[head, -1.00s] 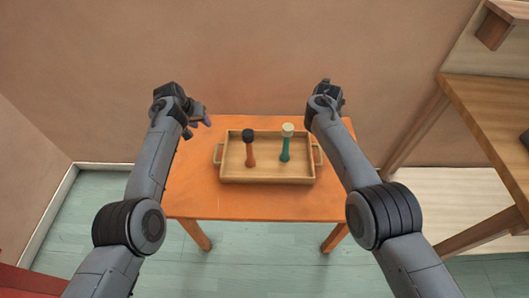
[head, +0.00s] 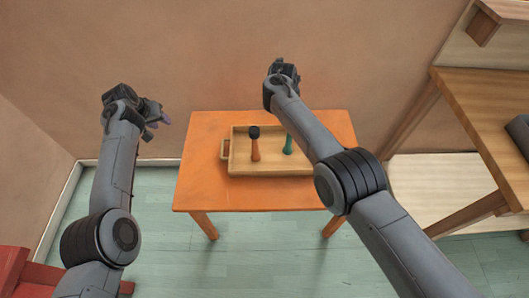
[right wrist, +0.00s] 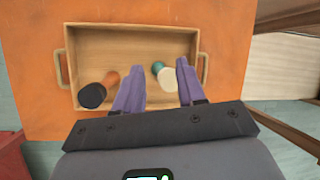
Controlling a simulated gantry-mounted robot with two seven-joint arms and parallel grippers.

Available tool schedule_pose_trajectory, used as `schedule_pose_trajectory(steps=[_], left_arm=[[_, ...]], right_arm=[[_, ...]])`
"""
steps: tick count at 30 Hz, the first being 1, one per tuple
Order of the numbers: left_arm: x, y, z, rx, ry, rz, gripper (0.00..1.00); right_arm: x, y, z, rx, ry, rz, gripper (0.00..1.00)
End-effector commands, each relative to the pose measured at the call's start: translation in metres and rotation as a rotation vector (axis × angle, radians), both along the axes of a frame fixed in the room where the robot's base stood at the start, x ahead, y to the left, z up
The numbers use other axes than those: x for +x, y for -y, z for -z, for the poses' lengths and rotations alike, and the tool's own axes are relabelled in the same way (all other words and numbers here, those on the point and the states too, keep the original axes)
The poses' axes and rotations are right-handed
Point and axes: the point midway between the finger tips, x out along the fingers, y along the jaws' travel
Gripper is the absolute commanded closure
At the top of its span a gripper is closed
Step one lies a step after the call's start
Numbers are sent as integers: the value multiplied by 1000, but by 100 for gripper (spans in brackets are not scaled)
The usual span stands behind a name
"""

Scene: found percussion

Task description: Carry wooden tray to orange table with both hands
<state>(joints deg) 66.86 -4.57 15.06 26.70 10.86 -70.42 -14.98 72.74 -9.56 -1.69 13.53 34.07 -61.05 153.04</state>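The wooden tray (head: 270,172) rests on the orange table (head: 200,190). In the head view my right arm hides its right end; the right wrist view shows the whole far rim and both side handles of the tray (right wrist: 130,32). An orange pestle-like item with a black end (head: 255,145) and a teal one with a cream end (right wrist: 163,78) stand in it. My left gripper (head: 155,115) is left of the table, clear of the tray, its fingers seemingly apart.
A wooden desk (head: 475,100) with a dark object (head: 519,130) on it stands at the right. A red piece of furniture (head: 30,272) is at the lower left. The wall (head: 210,50) is close behind the table. The floor left of the table is clear.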

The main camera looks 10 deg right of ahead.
Motion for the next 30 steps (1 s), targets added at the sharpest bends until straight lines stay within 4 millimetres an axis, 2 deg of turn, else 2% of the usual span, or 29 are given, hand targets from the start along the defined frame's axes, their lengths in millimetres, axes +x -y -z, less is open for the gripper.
schedule_pose_trajectory(steps=[8, 13, 22, 30], left_arm=[[0, 0, -1, 0, 0, 0, 60], [0, 0, -1, 0, 0, 0, 60], [0, 0, -1, 0, 0, 0, 60], [0, 0, -1, 0, 0, 0, 60]], right_arm=[[-3, -2, -14, 1, 8, 3, 60], [-12, -4, -28, 5, 3, 5, 60], [-32, -7, -72, 0, 4, 13, 60], [-45, -9, -99, 0, 0, 16, 60]])
